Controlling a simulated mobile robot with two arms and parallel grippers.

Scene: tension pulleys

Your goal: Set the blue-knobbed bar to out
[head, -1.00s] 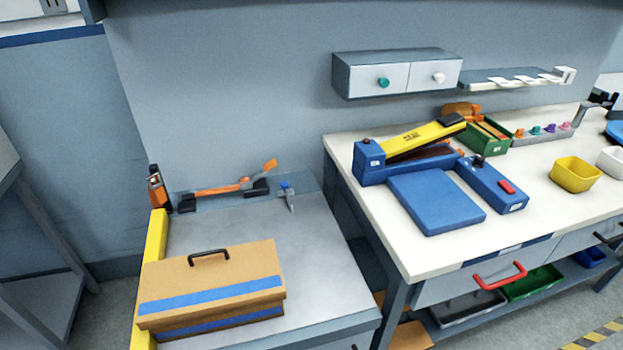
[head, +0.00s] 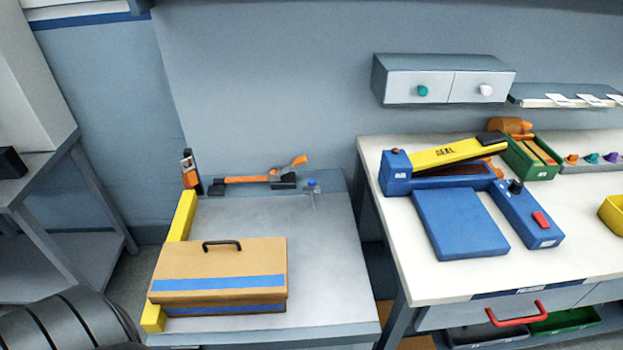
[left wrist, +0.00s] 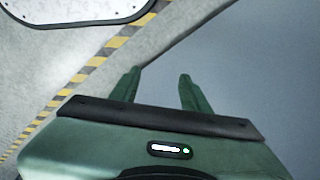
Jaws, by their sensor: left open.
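The bar with the blue knob (head: 311,183) is small in the head view, at the back right of the grey bench, beside an orange-handled clamp (head: 248,179). Its exact setting is too small to tell. My left gripper (left wrist: 158,85) shows in the left wrist view with two green fingers apart and nothing between them, far from the bar and above the floor. My right gripper is in neither view.
A tan toolbox (head: 218,279) with a blue stripe stands at the front of the grey bench (head: 335,265). A yellow rail (head: 182,217) runs along its left edge. A white table (head: 420,283) with a blue sealer (head: 460,224) is on the right. A grey shelf (head: 45,165) stands at left.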

